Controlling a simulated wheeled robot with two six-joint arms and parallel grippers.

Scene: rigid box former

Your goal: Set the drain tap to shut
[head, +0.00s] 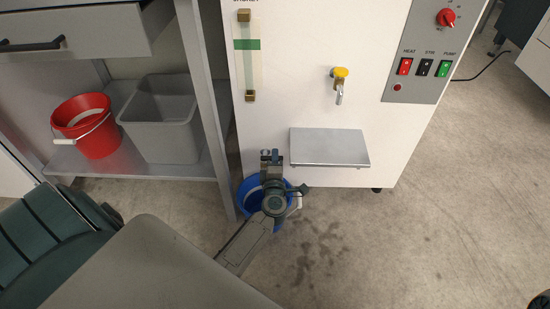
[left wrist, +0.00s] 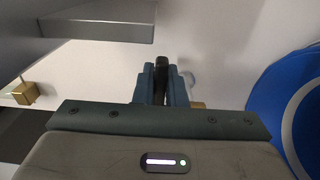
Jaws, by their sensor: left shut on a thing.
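My left gripper (head: 270,158) is low at the front of the white machine, above the blue bucket. In the left wrist view its fingers (left wrist: 162,88) are shut on a dark, narrow piece, which appears to be the drain tap's handle (left wrist: 161,72). A bit of brass (left wrist: 198,105) shows just beside the fingers. The rest of the drain tap is hidden by the gripper, so I cannot tell its setting. Another tap (head: 340,76) with a yellow handle sits higher on the machine's front. My right gripper is not in view.
The blue bucket (head: 247,192) stands on the floor below my gripper. A metal shelf (head: 330,149) juts from the machine (head: 300,60). A gauge (head: 247,70) and a switch panel (head: 425,65) are on its front. Left is a rack with a red bucket (head: 98,140) and grey bin (head: 160,125).

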